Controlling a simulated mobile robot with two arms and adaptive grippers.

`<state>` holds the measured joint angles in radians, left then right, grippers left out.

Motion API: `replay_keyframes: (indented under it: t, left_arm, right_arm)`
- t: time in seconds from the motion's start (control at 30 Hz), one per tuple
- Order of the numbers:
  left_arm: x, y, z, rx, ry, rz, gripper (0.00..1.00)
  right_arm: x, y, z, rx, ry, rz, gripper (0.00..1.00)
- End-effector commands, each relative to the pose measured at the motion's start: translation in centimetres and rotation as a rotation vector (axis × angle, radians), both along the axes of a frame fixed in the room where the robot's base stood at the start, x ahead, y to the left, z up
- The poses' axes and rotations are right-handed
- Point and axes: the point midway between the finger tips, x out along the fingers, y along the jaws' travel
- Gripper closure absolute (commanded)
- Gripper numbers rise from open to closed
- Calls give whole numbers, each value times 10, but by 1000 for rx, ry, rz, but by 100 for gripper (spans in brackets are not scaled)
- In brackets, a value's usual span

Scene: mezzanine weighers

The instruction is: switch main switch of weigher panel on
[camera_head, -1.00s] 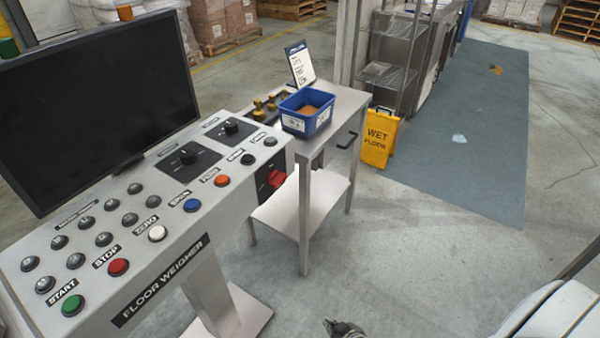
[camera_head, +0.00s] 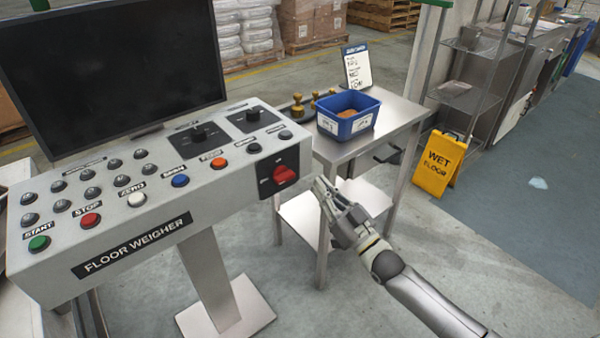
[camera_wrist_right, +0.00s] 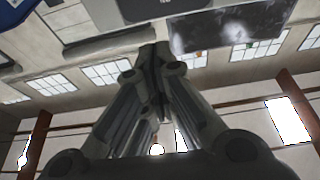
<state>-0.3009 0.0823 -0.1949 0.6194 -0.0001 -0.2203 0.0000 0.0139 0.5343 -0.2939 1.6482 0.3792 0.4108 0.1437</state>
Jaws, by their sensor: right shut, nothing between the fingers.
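The grey floor weigher panel (camera_head: 150,225) stands at the left in the head view. Its main switch (camera_head: 285,174) is a red rotary knob on a black plate on the panel's right end. My right gripper (camera_head: 322,186) is shut and empty, a little to the right of the red knob and apart from it in the picture. In the right wrist view its fingertips (camera_wrist_right: 155,50) meet, pointing up at a dark blurred shape; the knob cannot be made out there. My left gripper is not in view.
A black monitor (camera_head: 110,65) stands behind the panel. A steel table (camera_head: 385,125) with a blue bin (camera_head: 347,122) is just behind my right gripper. A yellow wet floor sign (camera_head: 439,165) stands right of it. Open floor lies in front.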

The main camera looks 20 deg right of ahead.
Motion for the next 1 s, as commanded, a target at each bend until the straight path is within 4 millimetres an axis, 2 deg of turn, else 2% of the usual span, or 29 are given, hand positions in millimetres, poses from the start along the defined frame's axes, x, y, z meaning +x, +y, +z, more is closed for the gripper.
replay_keyframes:
  t: [0.17,0.33,0.8,0.83,1.0]
  left_arm:
    - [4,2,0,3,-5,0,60]
    - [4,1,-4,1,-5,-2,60]
    - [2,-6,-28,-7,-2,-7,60]
    - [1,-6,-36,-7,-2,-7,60]
    - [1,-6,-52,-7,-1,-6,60]
  right_arm:
    - [2,0,0,0,1,-1,100]
    - [16,5,5,1,-2,-1,100]
    - [93,33,32,0,-1,-1,100]
    - [91,32,19,-1,6,-2,100]
    - [89,32,1,-1,3,-2,100]
